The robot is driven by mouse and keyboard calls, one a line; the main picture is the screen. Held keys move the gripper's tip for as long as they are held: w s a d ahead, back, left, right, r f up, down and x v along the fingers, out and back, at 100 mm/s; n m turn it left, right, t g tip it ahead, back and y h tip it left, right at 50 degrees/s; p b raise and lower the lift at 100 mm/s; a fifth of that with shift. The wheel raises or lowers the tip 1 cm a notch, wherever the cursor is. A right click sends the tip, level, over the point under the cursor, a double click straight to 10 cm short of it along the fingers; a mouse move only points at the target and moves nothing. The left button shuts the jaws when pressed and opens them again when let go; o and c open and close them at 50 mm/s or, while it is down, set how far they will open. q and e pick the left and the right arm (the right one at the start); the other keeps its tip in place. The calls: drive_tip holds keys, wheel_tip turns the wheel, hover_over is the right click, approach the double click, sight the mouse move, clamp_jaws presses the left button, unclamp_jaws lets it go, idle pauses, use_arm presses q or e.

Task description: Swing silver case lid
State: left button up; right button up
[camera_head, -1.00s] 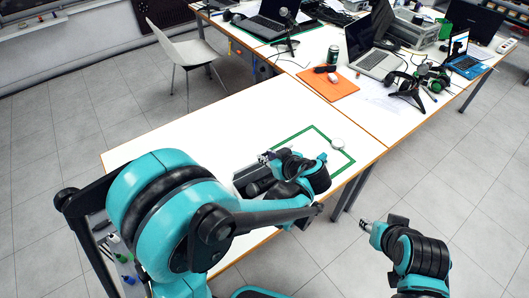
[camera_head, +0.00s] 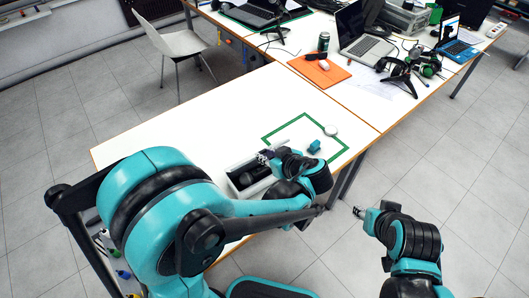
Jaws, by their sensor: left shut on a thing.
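The silver case (camera_head: 232,182) sits on the white table, partly hidden behind my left arm. Its pale rim and dark inside show, and the lid seems raised, though its angle is hard to tell. My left gripper (camera_head: 264,156) is at the far edge of the case, shut on what looks like its lid; the fingertips are small and the contact is partly hidden. My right gripper (camera_head: 358,212) is off the table's right side, over the floor, away from the case; its jaws are too small to read.
A green outline (camera_head: 280,130) marks the white table (camera_head: 190,135), with a round white disc (camera_head: 331,130) on it. Laptops, an orange mat (camera_head: 320,70), a can (camera_head: 323,42) and headphones are on the back table. A white chair (camera_head: 172,40) stands at the back left.

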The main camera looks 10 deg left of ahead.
use_arm(q)
drive_tip(key=shift+s+d+f+b, duration=0.45)
drive_tip(key=shift+d+f+b, duration=0.05)
drive_tip(key=shift+f+b, duration=0.1)
drive_tip(key=shift+s+d+f+b, duration=0.4)
drive_tip(key=shift+d+f+b, duration=0.1)
drive_tip(key=shift+f, duration=0.1)
drive_tip(key=f, duration=0.1)
drive_tip(key=s+d+f+b, duration=0.1)
drive_tip(key=f, duration=0.1)
drive_tip(key=shift+s+d, duration=0.1)
drive_tip(key=shift+s+d+f, duration=0.2)
drive_tip(key=shift+f, duration=0.65)
drive_tip(key=shift+s+d+f, duration=0.15)
drive_tip(key=shift+f, duration=0.85)
